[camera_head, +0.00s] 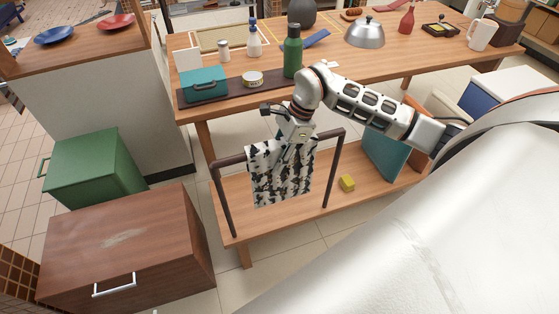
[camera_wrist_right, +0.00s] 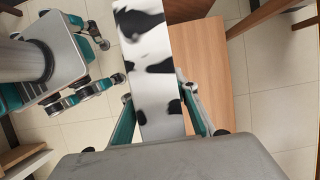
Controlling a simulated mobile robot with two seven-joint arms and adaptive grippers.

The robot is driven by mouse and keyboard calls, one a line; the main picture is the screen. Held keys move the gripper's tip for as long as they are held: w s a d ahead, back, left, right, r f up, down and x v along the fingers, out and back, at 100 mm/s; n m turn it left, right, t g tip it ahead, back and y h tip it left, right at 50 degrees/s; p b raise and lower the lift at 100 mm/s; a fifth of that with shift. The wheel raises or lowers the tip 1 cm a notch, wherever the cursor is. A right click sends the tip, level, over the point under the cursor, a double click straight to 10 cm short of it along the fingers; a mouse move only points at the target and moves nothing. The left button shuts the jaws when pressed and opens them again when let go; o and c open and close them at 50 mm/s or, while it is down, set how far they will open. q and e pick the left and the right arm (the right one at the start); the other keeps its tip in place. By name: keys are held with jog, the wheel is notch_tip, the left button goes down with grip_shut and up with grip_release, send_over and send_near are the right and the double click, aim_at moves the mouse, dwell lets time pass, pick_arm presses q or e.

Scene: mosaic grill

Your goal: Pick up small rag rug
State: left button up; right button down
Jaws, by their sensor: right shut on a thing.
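The small rag rug (camera_head: 281,178) is a white cloth with black blotches. In the head view it hangs at the dark rail of a rack (camera_head: 229,161), covering the rail's middle, above a low wooden shelf (camera_head: 275,222). My right gripper (camera_head: 296,138) is at the rug's top edge, shut on it. In the right wrist view the rug (camera_wrist_right: 146,70) runs up between the teal fingers of my right gripper (camera_wrist_right: 160,118). The exact grip is partly hidden by the wrist. My left gripper is not in view.
The wooden table (camera_head: 350,60) above holds a teal box (camera_head: 203,86), a green bottle (camera_head: 292,54), a can (camera_head: 252,78) and a metal dome (camera_head: 365,34). A yellow block (camera_head: 347,183) and a teal panel (camera_head: 386,155) are on the shelf. A green cabinet (camera_head: 95,168) and brown cabinet (camera_head: 125,243) stand left.

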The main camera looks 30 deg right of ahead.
jog(key=shift+r, duration=0.15)
notch_tip(320, 180, up, 28)
jog(key=shift+r, duration=0.15)
dwell(0.9)
jog(key=shift+p, duration=0.55)
